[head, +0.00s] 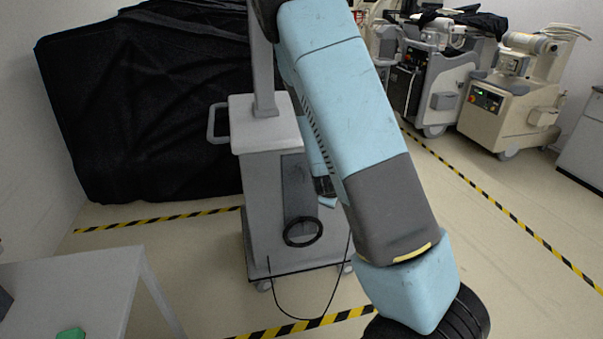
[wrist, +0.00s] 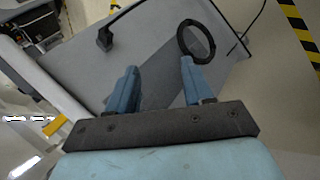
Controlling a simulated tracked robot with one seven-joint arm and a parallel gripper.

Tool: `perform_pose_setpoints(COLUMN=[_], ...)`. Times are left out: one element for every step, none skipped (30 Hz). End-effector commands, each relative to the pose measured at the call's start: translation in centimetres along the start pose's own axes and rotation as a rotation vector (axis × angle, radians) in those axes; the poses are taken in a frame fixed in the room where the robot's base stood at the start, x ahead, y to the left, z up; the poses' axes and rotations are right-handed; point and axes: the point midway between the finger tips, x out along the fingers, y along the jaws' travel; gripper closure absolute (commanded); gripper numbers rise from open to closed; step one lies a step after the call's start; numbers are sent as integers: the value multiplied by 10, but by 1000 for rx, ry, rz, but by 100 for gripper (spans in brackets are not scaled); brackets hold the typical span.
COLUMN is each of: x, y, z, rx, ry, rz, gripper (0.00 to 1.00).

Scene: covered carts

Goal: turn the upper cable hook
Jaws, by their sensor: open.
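The grey cart (head: 265,140) stands upright in the middle of the head view, partly behind my arm. In the wrist view its flat grey panel (wrist: 150,35) fills the upper middle. A small black bent hook (wrist: 105,38) sticks out of this panel, up and left of my fingers. A black cable coil (wrist: 196,42) lies against the panel near the right fingertip; the coil also shows low on the cart in the head view (head: 303,232). My gripper (wrist: 159,66) is open, with nothing between its two blue fingers. In the head view the hook cannot be made out.
A loose cable (head: 300,318) trails from the cart to the floor. A white table (head: 75,290) stands at the lower left. A black-covered cart (head: 145,105) is behind. Other carts (head: 510,105) stand at the back right, with open floor before them.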

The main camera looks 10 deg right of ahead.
Motion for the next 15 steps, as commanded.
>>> perform_pose_setpoints(x=[10, 15, 22, 26, 30, 36, 40, 43, 48, 51, 54, 58, 60, 63, 65], y=[-4, -4, -4, -4, -5, -4, -4, -3, -3, -2, -1, 0, 1, 2, 4], z=[3, 4, 6, 8, 9, 11, 12, 13, 14, 15, 16, 16, 17, 17, 17], rx=[-54, -84, -125, -157, -189, -231, -265, -298, -344, -380, -414, -463, -498, -535, -585], ry=[-14, -21, -28, -35, -40, -49, -54, -60, -67, -74, -80, -87, -92, -97, -105], rz=[27, 46, 71, 91, 110, 136, 157, 177, 205, 225, 246, 274, 296, 318, 348], gripper=[49, 49, 49, 49, 49, 49, 49, 49, 49, 49, 49, 49, 49, 49, 49])
